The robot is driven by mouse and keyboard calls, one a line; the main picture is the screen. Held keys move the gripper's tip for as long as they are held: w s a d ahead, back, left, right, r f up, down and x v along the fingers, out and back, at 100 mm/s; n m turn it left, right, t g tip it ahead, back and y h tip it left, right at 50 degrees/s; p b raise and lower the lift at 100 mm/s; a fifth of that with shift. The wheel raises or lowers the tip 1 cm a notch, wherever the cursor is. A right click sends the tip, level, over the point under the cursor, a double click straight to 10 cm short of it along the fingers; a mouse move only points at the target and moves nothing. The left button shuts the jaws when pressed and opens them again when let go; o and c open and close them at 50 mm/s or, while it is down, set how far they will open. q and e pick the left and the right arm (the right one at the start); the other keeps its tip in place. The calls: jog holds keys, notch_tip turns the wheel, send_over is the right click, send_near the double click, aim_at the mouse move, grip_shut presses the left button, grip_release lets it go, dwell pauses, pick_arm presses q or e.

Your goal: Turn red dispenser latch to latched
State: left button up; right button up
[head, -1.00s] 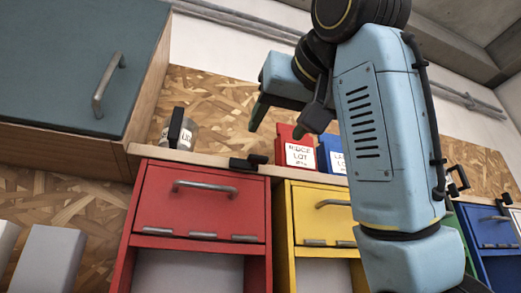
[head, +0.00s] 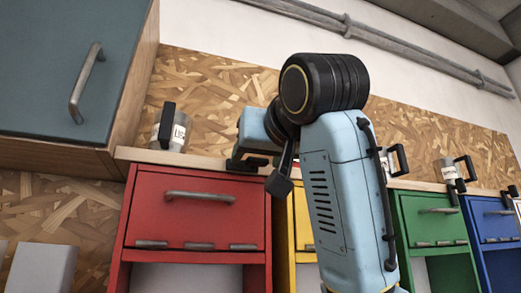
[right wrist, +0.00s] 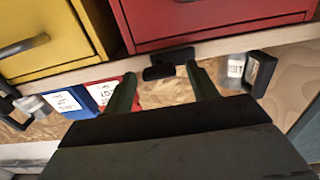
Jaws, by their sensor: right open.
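The red dispenser (head: 192,207) hangs under the wooden shelf. Its front has a grey bar handle. The black latch (head: 250,164) sits at the shelf edge above the dispenser's upper right corner, partly hidden by my gripper. It also shows in the right wrist view (right wrist: 168,64) as a short black bar with a block, beside the red front (right wrist: 215,18). My right gripper (head: 259,168) is open and empty over the latch. In the right wrist view its fingers (right wrist: 163,86) point at the latch from either side; I cannot tell whether they touch it. My left gripper is not in view.
A jar with a black handle (head: 179,130) stands on the shelf left of the latch. Red (right wrist: 103,93) and blue (right wrist: 66,101) labelled boxes stand on the other side. Yellow (head: 302,215), green (head: 428,218) and blue dispensers (head: 490,222) hang rightward. A teal cabinet (head: 60,60) is at upper left.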

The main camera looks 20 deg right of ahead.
jog(key=c, duration=1)
jog(key=shift+n, duration=0.4)
jog(key=n+b, duration=0.2)
jog(key=n, duration=0.9)
jog(key=shift+a+f, duration=0.1)
jog(key=shift+a, duration=0.05)
jog(key=n, duration=0.5)
jog(key=shift+a+f+n, duration=0.1)
jog(key=shift+n, duration=0.3)
